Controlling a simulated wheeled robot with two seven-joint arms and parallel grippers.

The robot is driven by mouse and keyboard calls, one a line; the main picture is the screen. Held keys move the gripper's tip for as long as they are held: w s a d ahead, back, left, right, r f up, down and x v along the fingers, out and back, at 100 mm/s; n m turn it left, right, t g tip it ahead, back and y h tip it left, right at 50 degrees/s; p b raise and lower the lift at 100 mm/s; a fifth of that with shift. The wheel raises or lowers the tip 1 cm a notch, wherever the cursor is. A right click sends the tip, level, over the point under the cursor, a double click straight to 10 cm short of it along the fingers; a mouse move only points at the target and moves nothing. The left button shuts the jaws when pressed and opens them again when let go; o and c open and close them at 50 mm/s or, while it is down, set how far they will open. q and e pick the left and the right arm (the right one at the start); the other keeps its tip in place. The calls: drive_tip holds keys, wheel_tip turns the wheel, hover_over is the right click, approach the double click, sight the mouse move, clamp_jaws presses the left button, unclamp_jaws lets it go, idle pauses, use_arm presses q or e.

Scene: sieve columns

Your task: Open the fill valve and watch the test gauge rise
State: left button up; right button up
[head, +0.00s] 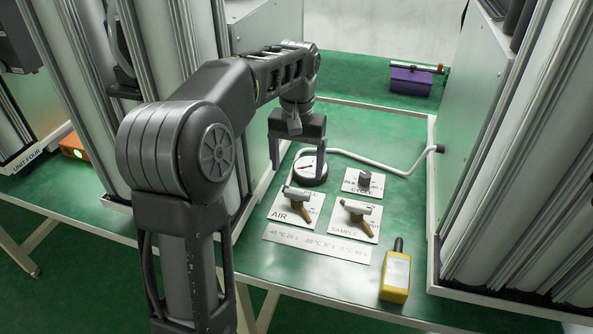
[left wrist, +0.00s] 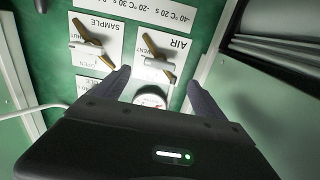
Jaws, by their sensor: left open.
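A round white test gauge (head: 309,166) with a dark rim and red needle stands on the green bench. It also shows, partly hidden by my gripper, in the left wrist view (left wrist: 150,97). Two brass-handled valves are in front of it: one on the AIR plate (head: 297,207), one on the SAMPLE plate (head: 355,226). No label reading "fill" is legible. My left gripper (head: 298,174) is open and empty, its fingers pointing down around the gauge's place in the picture; contact cannot be told. In the left wrist view its fingertips (left wrist: 158,81) are just short of the AIR valve (left wrist: 157,62).
A CYCLE plate with a dark knob (head: 364,180) sits behind SAMPLE. A printed strip (head: 317,245) lies in front. A yellow handheld device (head: 395,276) stands at front right. A white hose (head: 380,164) curves to the right. Tall metal columns (head: 510,140) flank the bench.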

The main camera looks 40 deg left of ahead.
sight(297, 192)
use_arm(q)
drive_tip(key=shift+s+r, duration=0.1)
drive_tip(key=shift+f+b, duration=0.55)
drive_tip(key=shift+f, duration=3.4)
drive_tip(key=c, duration=1.4)
